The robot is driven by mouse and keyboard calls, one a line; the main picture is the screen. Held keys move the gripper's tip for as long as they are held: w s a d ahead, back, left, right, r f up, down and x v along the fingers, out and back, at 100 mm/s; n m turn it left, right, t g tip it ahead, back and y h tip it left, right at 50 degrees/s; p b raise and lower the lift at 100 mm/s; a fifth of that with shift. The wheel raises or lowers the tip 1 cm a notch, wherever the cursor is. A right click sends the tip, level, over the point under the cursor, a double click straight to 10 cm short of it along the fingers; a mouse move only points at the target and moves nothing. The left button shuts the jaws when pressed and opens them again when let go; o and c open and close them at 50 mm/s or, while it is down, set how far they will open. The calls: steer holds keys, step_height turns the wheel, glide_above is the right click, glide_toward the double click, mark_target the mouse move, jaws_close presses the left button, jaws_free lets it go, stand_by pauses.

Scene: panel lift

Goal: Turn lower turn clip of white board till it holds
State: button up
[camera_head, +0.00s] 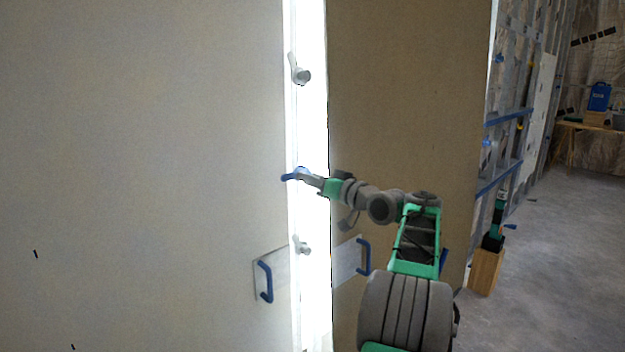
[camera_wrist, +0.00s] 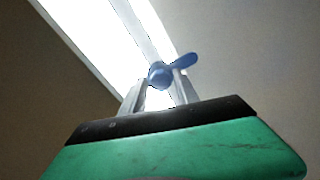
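The white board (camera_head: 140,180) stands at the left. Beside its right edge, on a bright vertical strip, are a grey upper turn clip (camera_head: 301,73), a blue turn clip (camera_head: 290,177) and a grey clip (camera_head: 303,247) lower down. My gripper (camera_head: 304,174) is at the blue clip. The blue clip's lever points left across the board's edge. In the wrist view, the blue clip (camera_wrist: 160,74) shows at the fingertips of my gripper (camera_wrist: 160,83), its lever reaching up right. The fingers stand apart on either side of its hub. Whether they press on it I cannot tell.
A brown panel (camera_head: 410,110) stands right of the bright strip, behind my arm. A wooden block with a green tool (camera_head: 486,270) stands on the floor at right. Floor further right is clear.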

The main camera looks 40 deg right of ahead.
steer(key=shift+s, duration=0.1)
steer(key=s, duration=0.7)
steer(key=shift+s, duration=0.35)
steer(key=shift+d, duration=0.1)
